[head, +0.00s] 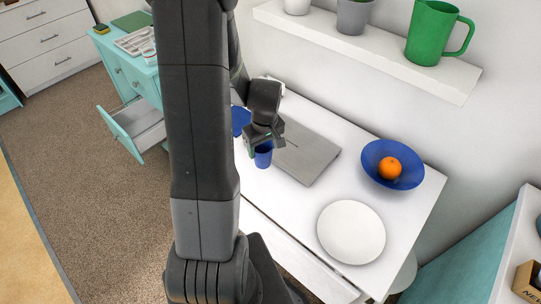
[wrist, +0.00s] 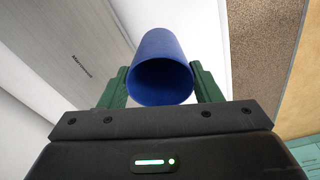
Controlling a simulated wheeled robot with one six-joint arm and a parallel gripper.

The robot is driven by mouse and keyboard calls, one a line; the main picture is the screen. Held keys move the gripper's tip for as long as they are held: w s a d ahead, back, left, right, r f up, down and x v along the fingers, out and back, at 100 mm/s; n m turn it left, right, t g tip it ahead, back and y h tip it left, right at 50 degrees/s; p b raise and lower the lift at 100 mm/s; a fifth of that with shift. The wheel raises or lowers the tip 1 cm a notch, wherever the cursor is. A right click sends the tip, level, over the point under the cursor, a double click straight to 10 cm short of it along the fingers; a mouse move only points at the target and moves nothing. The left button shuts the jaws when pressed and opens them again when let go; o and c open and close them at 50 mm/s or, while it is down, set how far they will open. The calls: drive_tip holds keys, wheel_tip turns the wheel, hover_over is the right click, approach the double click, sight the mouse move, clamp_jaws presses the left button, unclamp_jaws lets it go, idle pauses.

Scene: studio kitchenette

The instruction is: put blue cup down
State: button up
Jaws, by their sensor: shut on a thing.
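The blue cup (head: 263,159) is below my gripper (head: 265,143) in the head view, in front of the white table (head: 300,207) near its left part. In the wrist view the same blue cup (wrist: 163,62) sits between the two green fingers of my gripper (wrist: 160,88), which are shut on its sides. The cup's open end faces the wrist camera. I cannot tell whether the cup's base touches the table or hangs above it.
A closed grey laptop (head: 307,155) lies right beside the cup. A blue bowl (head: 413,177) with an orange (head: 390,168) and a white plate (head: 351,232) stand farther right. A blue object (head: 240,120) is partly hidden behind my arm. A shelf (head: 370,47) overhangs the back.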

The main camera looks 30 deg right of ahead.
sight(263, 159)
drive_tip(key=shift+f, duration=2.7)
drive_tip(key=shift+f, duration=0.1)
drive_tip(key=o, duration=1)
drive_tip(key=shift+c, duration=0.2)
drive_tip(key=shift+r, duration=0.45)
wheel_tip(263, 159, up, 11)
drive_tip(key=s, duration=0.1)
drive_tip(key=shift+s+r, duration=0.15)
drive_tip(key=shift+s, duration=0.1)
